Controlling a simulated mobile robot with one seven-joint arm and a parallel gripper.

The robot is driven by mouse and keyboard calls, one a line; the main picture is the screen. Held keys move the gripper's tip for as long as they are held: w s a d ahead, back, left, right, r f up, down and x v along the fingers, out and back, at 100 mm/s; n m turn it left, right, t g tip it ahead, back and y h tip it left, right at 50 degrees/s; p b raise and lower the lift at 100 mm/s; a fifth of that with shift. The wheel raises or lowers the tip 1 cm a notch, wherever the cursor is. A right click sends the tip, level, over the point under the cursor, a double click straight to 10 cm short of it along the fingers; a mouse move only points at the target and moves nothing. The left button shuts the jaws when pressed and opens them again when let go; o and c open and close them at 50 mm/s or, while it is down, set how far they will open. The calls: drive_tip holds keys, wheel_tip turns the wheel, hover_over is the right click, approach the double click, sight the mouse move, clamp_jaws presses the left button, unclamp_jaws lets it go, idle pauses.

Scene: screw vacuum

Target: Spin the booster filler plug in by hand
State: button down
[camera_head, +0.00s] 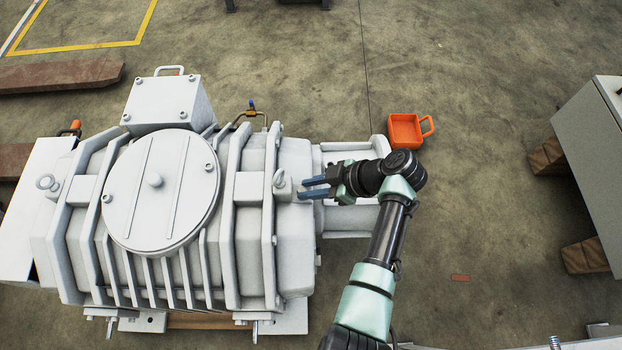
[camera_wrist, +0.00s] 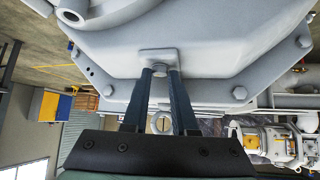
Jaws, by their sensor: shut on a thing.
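The booster (camera_head: 255,160) is a large light-grey ribbed machine filling the left of the head view; its grey casing (camera_wrist: 215,35) fills the top of the wrist view. My gripper (camera_head: 301,188) reaches in from the right at the booster's end face, with two blue fingers pointing left. In the wrist view my gripper (camera_wrist: 160,75) has its fingertips on either side of a small grey filler plug (camera_wrist: 160,68), and is shut on it. The plug is at a raised pad on the casing; how deep it sits cannot be told. In the head view the plug is hidden.
An orange tray (camera_head: 405,131) with a handle sits behind my wrist. A grey cabinet (camera_head: 600,150) stands on wooden blocks at the right. The floor between is mostly clear.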

drive_tip(key=shift+s+a+r+m+t+h+p, duration=0.1)
drive_tip(key=shift+s+m+t+h+p, duration=0.05)
drive_tip(key=shift+m+t+p, duration=0.3)
drive_tip(key=shift+s+r+m+t+h+p, duration=0.15)
drive_tip(key=shift+m+t+p, duration=0.1)
drive_tip(key=shift+m+p, duration=0.25)
drive_tip(key=shift+f+m+t+h, duration=0.3)
drive_tip(key=shift+m+t, duration=0.2)
drive_tip(key=shift+m, duration=0.25)
drive_tip(key=c, duration=0.7)
unclamp_jaws()
drive_tip(key=shift+a, duration=0.1)
drive_tip(key=shift+f, duration=0.1)
